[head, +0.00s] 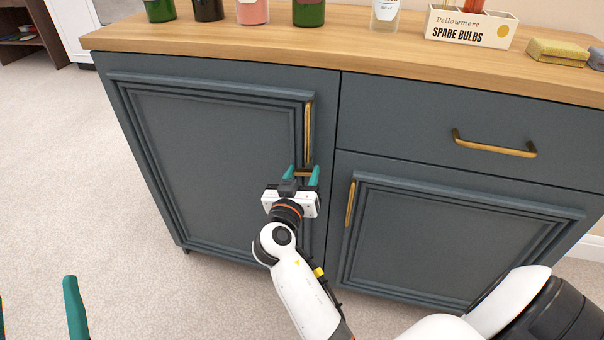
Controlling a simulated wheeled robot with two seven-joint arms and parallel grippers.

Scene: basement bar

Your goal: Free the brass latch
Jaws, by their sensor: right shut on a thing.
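The brass latch (303,173) is a small brass piece at the right edge of the left cabinet door (200,160), below that door's upright brass handle (308,132). My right gripper (304,168) is at the door edge with its teal fingers on either side of the latch, shut on it. The fingers and wrist hide part of the latch, so its exact position is unclear. My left gripper (40,308) shows only partly at the lower left, its two teal fingers wide apart with nothing visible between them. The left door looks closed.
The wooden top (340,52) carries several bottles, a spare bulbs box (470,26) and a yellow sponge (557,51). A drawer with a brass handle (494,146) and a lower right door with a handle (350,203) are closed. Carpet (60,170) is clear at left.

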